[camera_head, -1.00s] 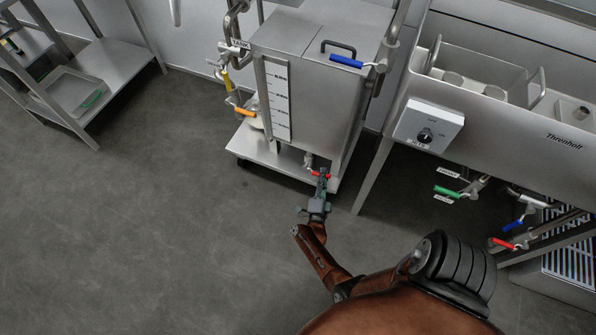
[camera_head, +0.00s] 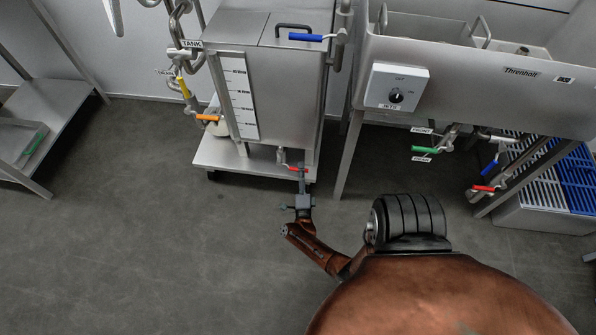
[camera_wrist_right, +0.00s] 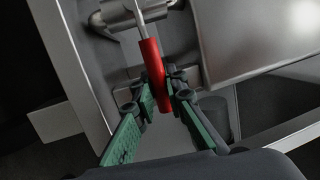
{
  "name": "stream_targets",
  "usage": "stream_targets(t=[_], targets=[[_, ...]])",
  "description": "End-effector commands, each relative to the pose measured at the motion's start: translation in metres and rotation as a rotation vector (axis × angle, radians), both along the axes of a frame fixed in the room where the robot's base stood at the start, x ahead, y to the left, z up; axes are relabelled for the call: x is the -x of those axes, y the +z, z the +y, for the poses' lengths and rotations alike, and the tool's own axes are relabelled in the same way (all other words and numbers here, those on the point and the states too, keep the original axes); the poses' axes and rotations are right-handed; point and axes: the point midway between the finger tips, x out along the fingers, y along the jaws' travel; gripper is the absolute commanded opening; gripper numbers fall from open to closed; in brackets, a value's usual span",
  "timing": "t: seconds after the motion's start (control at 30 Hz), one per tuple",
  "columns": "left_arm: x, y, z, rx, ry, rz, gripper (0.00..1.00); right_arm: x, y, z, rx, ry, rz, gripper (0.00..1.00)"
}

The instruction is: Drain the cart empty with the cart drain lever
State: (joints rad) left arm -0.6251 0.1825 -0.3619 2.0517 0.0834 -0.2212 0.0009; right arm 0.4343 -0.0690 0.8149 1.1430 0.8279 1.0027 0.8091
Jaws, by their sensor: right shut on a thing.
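The steel cart tank (camera_head: 285,105) stands on a low wheeled base (camera_head: 215,155), with a level scale (camera_head: 240,95) on its front. The cart drain lever, with a red handle (camera_head: 293,168), sits on a short pipe low at the tank's front right. My right gripper (camera_head: 302,177) is at this handle. In the right wrist view the red handle (camera_wrist_right: 151,65) lies between the green-padded fingers of my right gripper (camera_wrist_right: 161,95), which are shut on it. The tank's inside is hidden by its lid. My left gripper is not in view.
A steel sink unit with a dial box (camera_head: 397,87) stands to the right, with green (camera_head: 425,149), blue (camera_head: 490,167) and red (camera_head: 483,188) valve handles below. An orange handle (camera_head: 207,117) is left of the tank. The floor (camera_head: 150,230) at the front left is clear.

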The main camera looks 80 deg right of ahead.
Motion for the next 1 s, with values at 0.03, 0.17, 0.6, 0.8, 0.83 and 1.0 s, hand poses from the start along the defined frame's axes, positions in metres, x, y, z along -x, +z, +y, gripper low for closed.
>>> stream_targets(t=[0.03, 0.17, 0.6, 0.8, 0.83, 1.0], targets=[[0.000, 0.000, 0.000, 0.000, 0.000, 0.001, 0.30, 0.000, -0.004, 0.002, -0.008, -0.001, -0.001, 0.00], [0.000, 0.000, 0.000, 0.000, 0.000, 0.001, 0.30, 0.000, -0.004, 0.003, -0.009, 0.000, 0.000, 0.14], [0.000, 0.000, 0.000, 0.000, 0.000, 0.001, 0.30, -0.001, -0.002, 0.002, -0.003, 0.002, 0.001, 0.30], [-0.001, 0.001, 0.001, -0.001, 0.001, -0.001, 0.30, 0.001, -0.005, 0.015, -0.004, 0.002, 0.002, 0.30], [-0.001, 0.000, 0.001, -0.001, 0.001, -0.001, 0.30, 0.002, -0.005, 0.019, -0.004, 0.003, 0.002, 0.30], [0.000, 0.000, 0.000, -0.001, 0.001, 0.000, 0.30, 0.007, -0.012, 0.047, -0.007, 0.002, 0.002, 0.30]])
